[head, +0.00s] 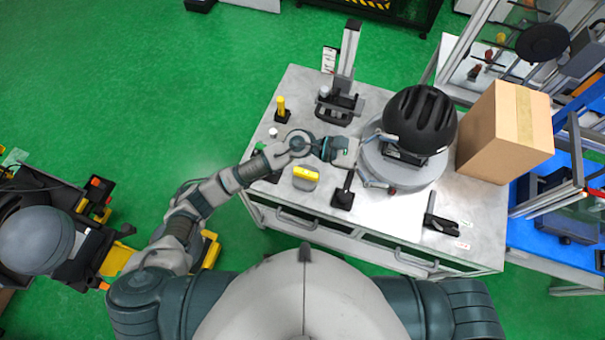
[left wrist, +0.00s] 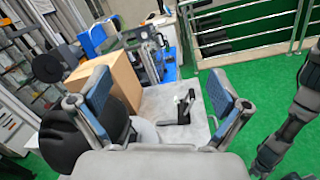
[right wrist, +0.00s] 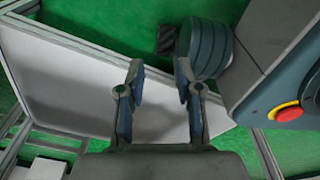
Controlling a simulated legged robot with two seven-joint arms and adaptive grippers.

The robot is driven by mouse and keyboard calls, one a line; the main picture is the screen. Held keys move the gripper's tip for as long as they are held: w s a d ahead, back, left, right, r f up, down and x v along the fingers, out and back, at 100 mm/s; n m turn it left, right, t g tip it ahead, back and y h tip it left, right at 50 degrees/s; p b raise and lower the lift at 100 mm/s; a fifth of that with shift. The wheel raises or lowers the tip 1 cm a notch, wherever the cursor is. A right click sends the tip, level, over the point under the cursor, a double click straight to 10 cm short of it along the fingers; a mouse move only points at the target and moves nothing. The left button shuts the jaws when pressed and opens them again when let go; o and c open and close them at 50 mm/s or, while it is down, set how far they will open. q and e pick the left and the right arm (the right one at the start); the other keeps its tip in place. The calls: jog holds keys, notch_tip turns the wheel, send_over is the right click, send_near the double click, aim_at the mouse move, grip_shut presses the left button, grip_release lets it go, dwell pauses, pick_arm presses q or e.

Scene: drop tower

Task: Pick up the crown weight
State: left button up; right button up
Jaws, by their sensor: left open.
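I cannot tell for sure which thing is the crown weight. A black helmet (head: 418,118) sits on a round grey fixture (head: 392,170) on the metal-topped table (head: 470,200). My left gripper (head: 350,152) is open, beside the left edge of this fixture and above the table. In the left wrist view the helmet (left wrist: 70,140) shows partly behind the left finger of my left gripper (left wrist: 158,90), and no object is between its fingers. My right gripper (right wrist: 161,72) is open and empty in the right wrist view, away from the table top seen in the head view.
A cardboard box (head: 500,135) stands right of the helmet. A height gauge (head: 345,80), a yellow-topped post (head: 281,108), a yellow block (head: 305,176) and a black-based tool (head: 343,196) surround the left gripper. A black clamp (head: 438,222) lies at the front right.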

pick_arm(q)
notch_tip(320, 180, down, 6)
jog(key=s+a+m+g+y, duration=0.1)
jog(key=m+y, duration=0.5)
jog(key=m, duration=0.1)
jog(key=m+t+y, duration=0.6)
jog(key=m+y, duration=0.2)
jog(key=y, duration=0.4)
send_over(306, 172)
jog(key=f, duration=1.9)
jog(key=shift+s+d+p, duration=0.1)
jog(key=shift+d+p, duration=0.1)
jog(key=shift+p, duration=0.2)
jog(key=shift+d+f, duration=0.1)
jog(key=shift+f, duration=0.5)
jog(key=f, duration=0.3)
jog(key=shift+a+f+p, duration=0.35)
jog(key=shift+p, duration=0.05)
jog(key=shift+a+f, duration=0.1)
jog(key=shift+f, duration=0.45)
jog(key=shift+d, duration=0.25)
jog(key=c, duration=1.5)
pick_arm(e)
jog(key=s, duration=0.2)
jog(key=s+d+f, duration=0.1)
jog(key=s, duration=0.1)
